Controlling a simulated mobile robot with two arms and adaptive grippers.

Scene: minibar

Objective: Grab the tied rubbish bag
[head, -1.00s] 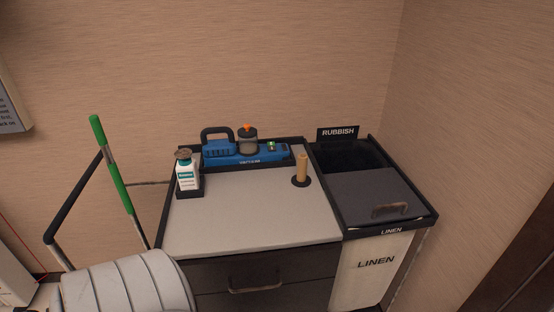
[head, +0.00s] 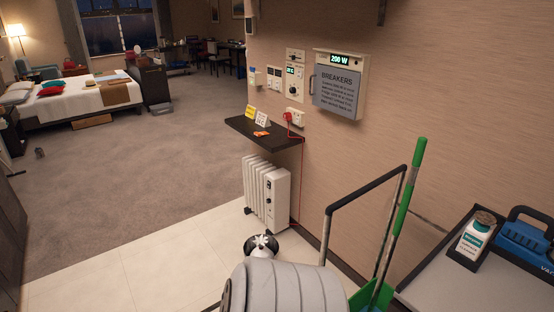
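The white radiator (head: 266,193) stands by the wall under a dark shelf (head: 262,134); a red cord hangs beside it. A cart with a black handle (head: 365,190), a green-handled tool (head: 409,190) and a bottle (head: 473,237) is at right.

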